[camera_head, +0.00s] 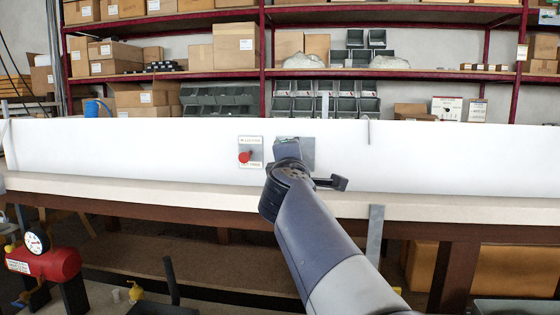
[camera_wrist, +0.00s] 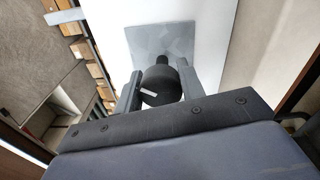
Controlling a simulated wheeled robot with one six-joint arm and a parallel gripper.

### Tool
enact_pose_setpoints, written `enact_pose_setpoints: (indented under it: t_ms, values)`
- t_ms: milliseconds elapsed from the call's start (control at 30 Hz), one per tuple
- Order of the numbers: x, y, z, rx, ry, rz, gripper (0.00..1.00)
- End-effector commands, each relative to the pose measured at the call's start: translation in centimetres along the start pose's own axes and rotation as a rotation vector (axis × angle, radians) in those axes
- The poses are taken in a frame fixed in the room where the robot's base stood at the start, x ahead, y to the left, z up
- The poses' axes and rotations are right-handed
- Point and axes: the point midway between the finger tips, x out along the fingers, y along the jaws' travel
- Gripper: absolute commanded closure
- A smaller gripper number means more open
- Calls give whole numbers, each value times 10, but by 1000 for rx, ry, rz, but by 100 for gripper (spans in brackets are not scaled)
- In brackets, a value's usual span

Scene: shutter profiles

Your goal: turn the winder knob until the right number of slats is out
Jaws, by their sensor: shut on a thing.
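The winder knob (camera_wrist: 165,82) is black and round with a short white mark on its face, seen in the wrist view. It stands on a short stem in front of a square grey plate (camera_wrist: 190,40) fixed to a long white panel. My gripper (camera_wrist: 160,74) has one finger on each side of the knob and is shut on it. In the head view my gripper (camera_head: 290,153) covers the knob, and part of the grey plate (camera_head: 308,148) shows behind it. I cannot make out any separate slats in either view.
A small plate with a red switch (camera_head: 245,157) is on the white panel (camera_head: 130,150), just left of my gripper. A pale bench edge (camera_head: 130,188) runs below. A red device with a gauge (camera_head: 45,260) stands low at left. Shelves with boxes (camera_head: 235,45) are behind.

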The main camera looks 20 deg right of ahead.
Motion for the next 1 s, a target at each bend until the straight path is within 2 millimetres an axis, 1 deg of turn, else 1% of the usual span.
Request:
enact_pose_setpoints:
  t_ms: [200,400,633,1000]
  values:
    - [0,-2,0,136,-10,4,85]
    - [0,-3,0,213,-15,8,85]
    - [0,-3,0,246,-17,10,85]
    - [0,-3,0,249,-17,9,85]
